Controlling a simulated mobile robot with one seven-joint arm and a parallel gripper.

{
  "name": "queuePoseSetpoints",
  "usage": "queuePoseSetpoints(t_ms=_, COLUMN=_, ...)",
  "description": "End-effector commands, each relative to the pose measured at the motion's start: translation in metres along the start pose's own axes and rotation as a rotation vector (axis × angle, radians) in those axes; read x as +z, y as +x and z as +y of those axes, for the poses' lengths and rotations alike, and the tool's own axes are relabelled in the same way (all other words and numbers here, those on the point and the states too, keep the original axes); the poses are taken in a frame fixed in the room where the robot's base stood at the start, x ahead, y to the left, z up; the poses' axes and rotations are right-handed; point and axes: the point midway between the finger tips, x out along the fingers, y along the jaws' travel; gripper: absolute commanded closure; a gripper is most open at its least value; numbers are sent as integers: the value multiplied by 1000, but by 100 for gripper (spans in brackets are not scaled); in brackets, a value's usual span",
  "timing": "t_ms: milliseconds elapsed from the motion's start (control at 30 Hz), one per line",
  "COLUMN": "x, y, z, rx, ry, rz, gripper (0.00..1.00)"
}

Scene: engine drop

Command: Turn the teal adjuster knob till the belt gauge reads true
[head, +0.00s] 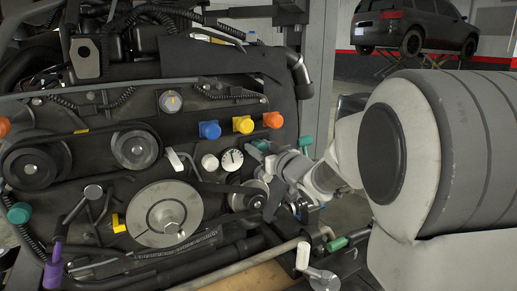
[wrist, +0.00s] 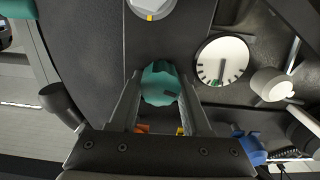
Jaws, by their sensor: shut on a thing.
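The teal adjuster knob (wrist: 160,84) sits between the two fingers of my gripper (wrist: 161,88) in the wrist view, and the fingers are shut on its sides. In the head view my gripper (head: 272,170) reaches in from the right and hides most of the knob; a bit of teal (head: 260,145) shows above it. The belt gauge (wrist: 222,60) is a round white dial with dark ticks, a dark needle and a small green mark. It is beside the knob and also shows in the head view (head: 231,160). Whether the needle lies exactly on the green mark is too small to tell.
Blue (head: 209,130), yellow (head: 243,124) and orange (head: 272,119) caps stand above the gauge. A white knob (head: 210,162) is left of it. Pulleys and a belt (head: 135,149) fill the engine front. A bar with a white handle (head: 303,256) runs below my gripper.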

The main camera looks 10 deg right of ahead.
Motion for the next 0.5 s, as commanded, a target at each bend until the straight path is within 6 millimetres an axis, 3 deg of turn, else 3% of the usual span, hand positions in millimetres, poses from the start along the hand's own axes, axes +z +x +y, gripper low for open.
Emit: queuePoseSetpoints(t_ms=500, x=4, y=0, z=-2, rx=0, ry=-325, rz=2, gripper=100)
